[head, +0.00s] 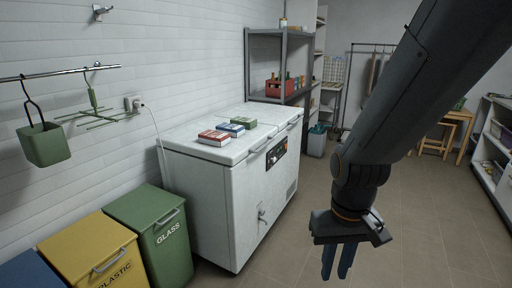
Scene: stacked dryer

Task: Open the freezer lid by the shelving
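The white chest freezer (205,190) stands against the tiled wall, with its closed top in two lid sections. The far lid section (270,115), nearer the shelving (268,98), looks bare and has a handle (295,121) on its front edge. The near lid section (185,141) carries several red, blue and green boxes (222,131) and has its own handle (262,145). My gripper (338,262) points down in front and to the right of the freezer, apart from it. Its two blue fingers show a narrow gap with nothing between them.
Green (150,235) and yellow (90,255) bins stand at the freezer's near end. A wall rail (60,73) holds a green pot (44,145). A grey bin (316,143) stands beyond the freezer. A white shelf unit (492,150) is at right. The floor between is clear.

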